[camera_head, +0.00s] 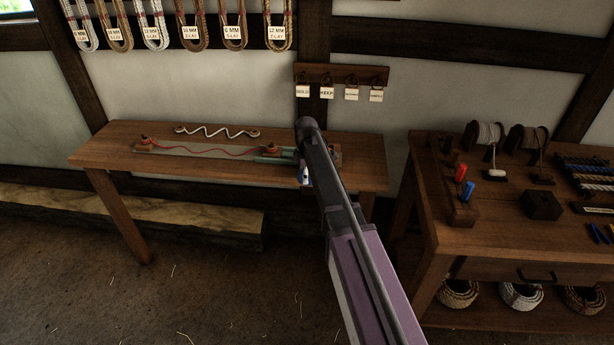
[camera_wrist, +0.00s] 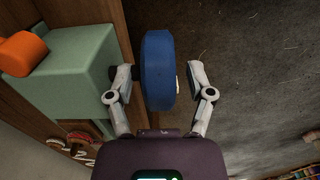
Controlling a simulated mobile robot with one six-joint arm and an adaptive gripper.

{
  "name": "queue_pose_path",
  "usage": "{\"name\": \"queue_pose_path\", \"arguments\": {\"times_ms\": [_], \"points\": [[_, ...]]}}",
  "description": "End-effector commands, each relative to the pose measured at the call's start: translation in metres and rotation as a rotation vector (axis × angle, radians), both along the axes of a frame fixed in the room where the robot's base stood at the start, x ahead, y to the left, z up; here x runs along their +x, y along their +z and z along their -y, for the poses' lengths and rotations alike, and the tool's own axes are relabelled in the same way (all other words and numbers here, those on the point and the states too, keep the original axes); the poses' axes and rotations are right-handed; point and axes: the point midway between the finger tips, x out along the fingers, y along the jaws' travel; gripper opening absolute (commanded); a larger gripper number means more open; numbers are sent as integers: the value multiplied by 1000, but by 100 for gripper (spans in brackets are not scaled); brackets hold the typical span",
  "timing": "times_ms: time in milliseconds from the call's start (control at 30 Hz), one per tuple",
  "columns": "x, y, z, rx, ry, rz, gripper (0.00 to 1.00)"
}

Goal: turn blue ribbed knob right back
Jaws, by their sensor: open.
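The blue knob (camera_wrist: 158,70) fills the middle of the wrist view, seen edge-on, with a small pale spot on its right side. It sits on a dark shaft at the side of a green block (camera_wrist: 70,75). My gripper (camera_wrist: 157,76) is open, with one finger on each side of the knob. The left finger is in the narrow space between the block and the knob. The right finger stands a little apart from the knob. Whether the left finger touches is unclear. In the head view my arm hides the knob; a bit of my gripper (camera_head: 304,175) shows.
An orange part (camera_wrist: 22,52) tops the green block. A second table (camera_head: 450,225) with spools stands right. Floor in front is clear.

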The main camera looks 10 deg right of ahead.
Motion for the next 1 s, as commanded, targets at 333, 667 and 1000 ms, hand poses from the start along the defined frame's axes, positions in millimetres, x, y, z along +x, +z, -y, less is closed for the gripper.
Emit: {"name": "queue_pose_path", "arguments": {"times_ms": [333, 667, 1000], "points": [[0, 0, 0, 0, 0, 0, 0], [1, -1, -2, -63, 3, -22, 0], [-1, -1, -2, -127, 0, -42, 0]]}}
